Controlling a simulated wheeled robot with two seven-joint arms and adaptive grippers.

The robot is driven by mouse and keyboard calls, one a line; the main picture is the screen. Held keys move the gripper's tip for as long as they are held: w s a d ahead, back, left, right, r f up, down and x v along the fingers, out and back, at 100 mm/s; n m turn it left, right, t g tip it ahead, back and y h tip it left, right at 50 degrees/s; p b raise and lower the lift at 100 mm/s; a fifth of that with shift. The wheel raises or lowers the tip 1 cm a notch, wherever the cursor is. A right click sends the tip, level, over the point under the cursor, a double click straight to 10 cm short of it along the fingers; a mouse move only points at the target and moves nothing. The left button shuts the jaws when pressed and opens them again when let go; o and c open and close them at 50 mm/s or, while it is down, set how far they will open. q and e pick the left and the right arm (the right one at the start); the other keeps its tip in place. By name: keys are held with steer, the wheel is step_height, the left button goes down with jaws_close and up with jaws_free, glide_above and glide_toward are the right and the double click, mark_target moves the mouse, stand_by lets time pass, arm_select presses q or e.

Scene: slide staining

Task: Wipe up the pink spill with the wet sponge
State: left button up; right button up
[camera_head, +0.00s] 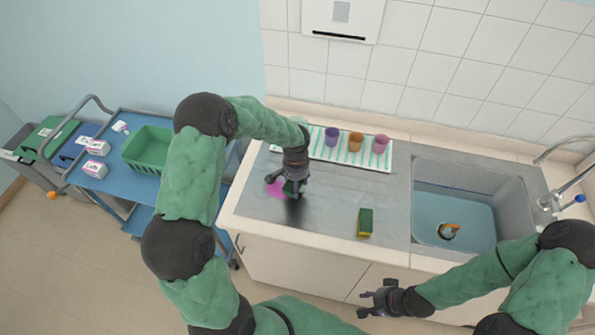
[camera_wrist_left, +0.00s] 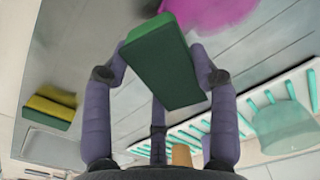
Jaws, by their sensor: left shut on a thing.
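The pink spill (camera_head: 275,188) lies on the left part of the steel counter; part of it is hidden behind my left gripper. My left gripper (camera_head: 294,190) is over the counter at the spill's right edge. In the left wrist view it is shut on a dark green sponge (camera_wrist_left: 160,65), with the pink spill (camera_wrist_left: 212,12) just beyond that sponge. I cannot tell whether the sponge touches the counter. A second, green and yellow sponge (camera_head: 365,222) lies on the counter, also in the left wrist view (camera_wrist_left: 52,108). My right gripper (camera_head: 366,303) is open and empty in front of the counter.
A white rack (camera_head: 345,160) with purple, orange and pink cups stands at the counter's back. A sink (camera_head: 455,215) with water and an orange item is at right. A blue cart (camera_head: 110,185) holds a green basket (camera_head: 147,149) and small boxes.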

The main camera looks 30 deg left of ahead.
arm_select(q)
steer(key=shift+w+d+r+p, duration=0.15)
steer(key=shift+r+p, duration=0.25)
steer(key=shift+r, duration=0.55)
steer(key=shift+r+p, duration=0.7)
steer(key=shift+r, duration=0.55)
steer(key=b, duration=0.6)
steer(key=shift+w+f+b, duration=0.25)
steer(key=shift+f+b, duration=0.1)
steer(key=shift+b, duration=0.05)
steer(key=shift+r+b, duration=0.1)
steer(key=shift+b, duration=0.75)
